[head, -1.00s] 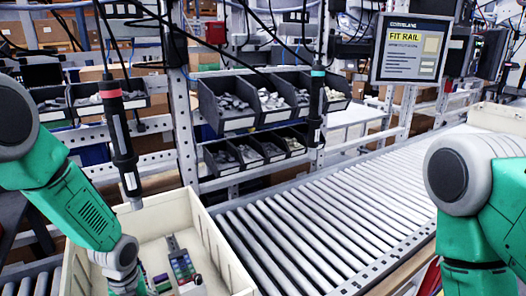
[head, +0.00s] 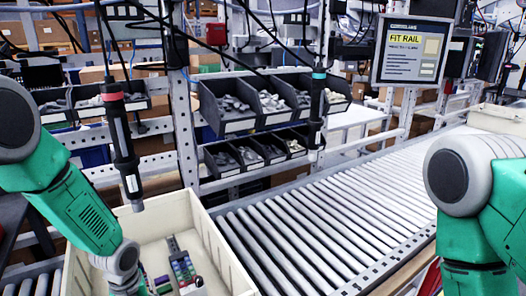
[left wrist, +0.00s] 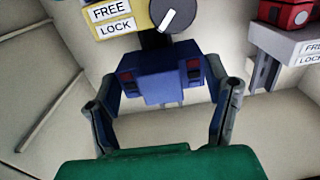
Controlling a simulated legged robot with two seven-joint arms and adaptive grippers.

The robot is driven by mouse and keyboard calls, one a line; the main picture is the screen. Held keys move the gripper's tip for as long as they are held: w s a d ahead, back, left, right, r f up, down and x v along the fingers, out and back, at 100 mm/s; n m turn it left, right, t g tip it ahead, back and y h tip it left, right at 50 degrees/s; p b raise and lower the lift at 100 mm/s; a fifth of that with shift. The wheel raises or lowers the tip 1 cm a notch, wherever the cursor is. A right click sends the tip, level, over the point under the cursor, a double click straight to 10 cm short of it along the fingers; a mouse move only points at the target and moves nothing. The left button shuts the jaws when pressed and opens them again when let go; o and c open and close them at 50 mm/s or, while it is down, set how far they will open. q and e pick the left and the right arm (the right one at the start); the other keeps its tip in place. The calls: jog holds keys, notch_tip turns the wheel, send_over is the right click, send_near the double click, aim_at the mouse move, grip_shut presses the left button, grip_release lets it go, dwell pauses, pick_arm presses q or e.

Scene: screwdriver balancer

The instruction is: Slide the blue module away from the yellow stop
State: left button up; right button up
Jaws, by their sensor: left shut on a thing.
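The blue module (left wrist: 165,82) is a dark blue block in the middle of the left wrist view. My left gripper (left wrist: 163,76) is shut on it, with one finger at each side. The yellow stop (left wrist: 142,13) is just beyond the module and bears FREE and LOCK labels and a grey knob (left wrist: 178,24) with a white mark. A dark piece shows between stop and module; whether they touch is unclear. In the head view the rail with small coloured parts (head: 182,267) lies in the cream tote, and my left gripper is below the picture. My right gripper is out of view.
The cream tote's wall (head: 225,250) stands close to the right of the rail. A red part (left wrist: 288,14) on a grey labelled mount is at the upper right of the wrist view. A hanging screwdriver (head: 124,150) is above the tote. A roller conveyor (head: 320,215) runs at the right.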

pick_arm(q)
jog(key=shift+s+d+p, duration=0.65)
jog(key=shift+s+p, duration=0.25)
jog(key=shift+s, duration=0.05)
dwell(2.7)
jog(key=o, duration=1.2)
jog(key=shift+w, duration=0.1)
jog(key=shift+r, duration=0.15)
jog(key=shift+r+p, duration=0.9)
jog(key=shift+p, duration=0.05)
